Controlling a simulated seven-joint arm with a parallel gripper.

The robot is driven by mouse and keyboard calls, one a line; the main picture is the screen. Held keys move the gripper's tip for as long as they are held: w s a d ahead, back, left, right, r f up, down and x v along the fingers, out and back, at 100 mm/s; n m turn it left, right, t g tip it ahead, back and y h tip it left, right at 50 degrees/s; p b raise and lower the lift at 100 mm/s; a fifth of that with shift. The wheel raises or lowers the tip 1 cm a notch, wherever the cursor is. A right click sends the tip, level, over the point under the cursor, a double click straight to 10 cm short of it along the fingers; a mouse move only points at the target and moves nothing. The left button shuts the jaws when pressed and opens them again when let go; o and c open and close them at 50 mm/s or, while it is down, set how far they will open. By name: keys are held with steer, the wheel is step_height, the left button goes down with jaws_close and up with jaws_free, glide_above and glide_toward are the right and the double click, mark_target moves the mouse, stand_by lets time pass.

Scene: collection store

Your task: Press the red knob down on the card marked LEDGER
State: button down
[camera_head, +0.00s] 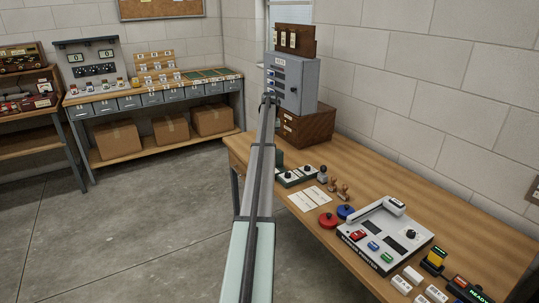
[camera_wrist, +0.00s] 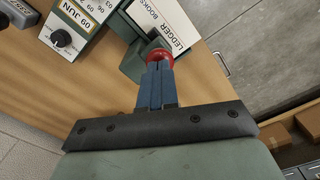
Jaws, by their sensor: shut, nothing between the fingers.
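A white card marked LEDGER BOOKS (camera_wrist: 172,22) shows at the top of the wrist view, above a dark green block (camera_wrist: 133,66). A round red knob (camera_wrist: 160,53) sits at the card's lower edge. My gripper (camera_wrist: 158,66) is shut and empty, with its blue fingertips right at the red knob and overlapping its near side in the picture. I cannot tell whether they touch it. In the head view my arm runs across the table's left end, and I cannot make out the knob or the card there.
A date unit reading 09 JUN (camera_wrist: 72,22) with a dark knob stands close left in the wrist view. In the head view, a wooden drawer box (camera_head: 308,126), a grey cabinet (camera_head: 300,90), red (camera_head: 328,221) and blue (camera_head: 346,211) round things and a grey machine (camera_head: 403,232) occupy the table.

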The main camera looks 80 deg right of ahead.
steer(key=shift+f, duration=1.3)
steer(key=shift+r, duration=0.1)
steer(key=shift+r, duration=4)
